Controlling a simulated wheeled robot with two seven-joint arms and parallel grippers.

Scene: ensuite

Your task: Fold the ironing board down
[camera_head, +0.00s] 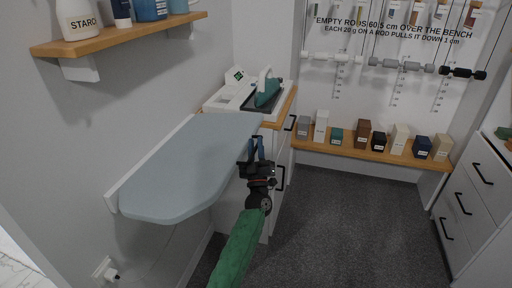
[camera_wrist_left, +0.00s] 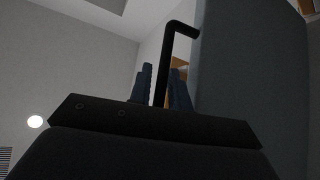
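The ironing board (camera_head: 190,165) is a pale grey-blue padded board, lying flat and level along the left wall. My left gripper (camera_head: 256,148) is beside the board's right edge, with its dark blue fingers pointing away from me. In the left wrist view its fingers (camera_wrist_left: 163,88) stand apart, with a black bent handle (camera_wrist_left: 164,62) showing between them. I cannot tell whether the handle is between the fingers or behind them. A grey panel (camera_wrist_left: 245,75) rises just to the right there. The board's underside is hidden in the head view. My right gripper is out of view.
A white cabinet with a black handle (camera_head: 280,178) stands behind my gripper. A white tray (camera_head: 232,92) and a green iron (camera_head: 267,91) are at the board's far end. A wooden shelf (camera_head: 130,36) is above. Drawers (camera_head: 470,205) stand right; the middle floor (camera_head: 345,220) is clear.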

